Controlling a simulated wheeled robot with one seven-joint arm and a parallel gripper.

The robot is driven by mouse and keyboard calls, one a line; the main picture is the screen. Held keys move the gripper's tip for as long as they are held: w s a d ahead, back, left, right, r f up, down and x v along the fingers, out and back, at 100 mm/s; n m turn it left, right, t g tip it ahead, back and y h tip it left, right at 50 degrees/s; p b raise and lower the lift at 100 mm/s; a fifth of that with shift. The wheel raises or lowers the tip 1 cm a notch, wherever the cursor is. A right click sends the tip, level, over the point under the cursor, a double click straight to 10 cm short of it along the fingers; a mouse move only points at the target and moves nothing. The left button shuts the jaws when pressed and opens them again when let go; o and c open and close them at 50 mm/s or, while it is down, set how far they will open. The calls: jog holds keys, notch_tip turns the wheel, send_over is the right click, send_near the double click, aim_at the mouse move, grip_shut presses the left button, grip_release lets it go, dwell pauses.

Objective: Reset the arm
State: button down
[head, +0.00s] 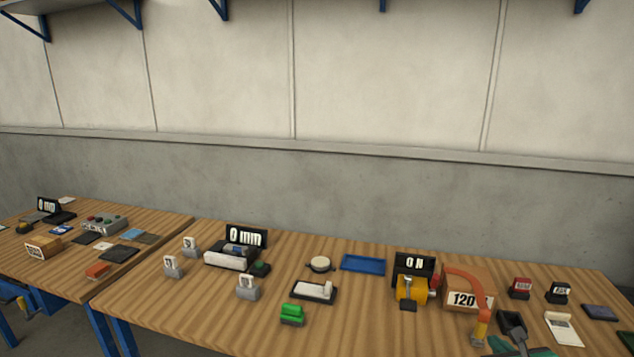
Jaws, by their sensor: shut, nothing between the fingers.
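My arm and my gripper do not show in the head view. Two wooden workbenches stand against the wall, a right one (205,318) and a left one (160,240). Devices and small items are spread over both tops.
The right bench holds a "0 min" display (246,237), a blue tray (363,263), a green block (292,314), a yellow device (411,290) and a box marked 120 (464,299). An orange curved object (468,283) stands before the box. A shelf (85,5) hangs above.

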jog(key=s+a+f+n+h, duration=0.1)
jog(key=s+a+f+n, duration=0.1)
jog(key=a+f+n, duration=0.35)
jog(key=s+a+f+n+h, duration=0.1)
jog(key=s+a+f+n, duration=0.1)
jog(key=f, duration=0.7)
jog(key=s+a+f+n, duration=0.9)
jog(key=a, duration=0.2)
jog(key=s+a+n+t+y, duration=0.2)
jog(key=s+a+n+y, duration=0.1)
jog(key=s+a+n, duration=1)
jog(key=s+a+r+n+y, duration=0.1)
jog(key=s+a+r+n, duration=0.2)
jog(key=s+a, duration=0.2)
jog(key=s+a+r+n+t+y, duration=0.1)
jog(key=s+a+r+n, duration=0.2)
jog(key=s, duration=0.6)
jog(key=shift+s+a+r+t, duration=0.25)
jog(key=shift+a+r, duration=0.25)
jog(key=shift+a, duration=0.65)
